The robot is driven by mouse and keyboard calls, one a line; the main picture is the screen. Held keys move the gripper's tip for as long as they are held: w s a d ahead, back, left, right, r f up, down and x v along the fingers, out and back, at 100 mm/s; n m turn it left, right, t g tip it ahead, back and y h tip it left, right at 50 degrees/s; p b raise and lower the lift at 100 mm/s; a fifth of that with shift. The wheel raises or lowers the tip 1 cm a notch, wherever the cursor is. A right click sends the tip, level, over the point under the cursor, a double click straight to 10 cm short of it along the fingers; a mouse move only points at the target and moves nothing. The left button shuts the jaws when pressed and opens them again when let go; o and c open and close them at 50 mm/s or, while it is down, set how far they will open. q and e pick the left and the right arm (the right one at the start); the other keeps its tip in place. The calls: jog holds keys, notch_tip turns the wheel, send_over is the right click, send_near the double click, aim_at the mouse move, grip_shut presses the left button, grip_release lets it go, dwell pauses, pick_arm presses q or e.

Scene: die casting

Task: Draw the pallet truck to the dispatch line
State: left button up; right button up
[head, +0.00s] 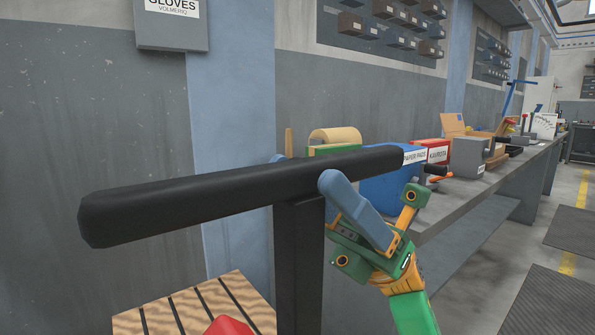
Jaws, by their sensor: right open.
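The black T-shaped handle of the pallet truck (160,205) fills the middle of the head view, its crossbar on a dark upright post (299,265). My right gripper (303,170) is open at the bar near the top of the post. One blue finger shows in front of the bar, and a blue tip shows just above its far edge. I cannot tell whether the fingers touch the bar. A slatted wooden pallet (190,308) and a red part (228,326) show at the bottom. My left gripper is out of view. I cannot tell which marking is the dispatch line.
A long grey workbench (455,205) runs along the wall at right, carrying a blue box (385,192), a red box (432,152) and tools. Dark mats (550,300) and yellow floor marks (567,264) lie on open floor at right. A gloves dispenser (172,28) hangs on the wall.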

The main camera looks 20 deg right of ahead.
jog(key=x, duration=0.2)
jog(key=shift+a+r, duration=0.3)
grip_shut()
dwell(1.2)
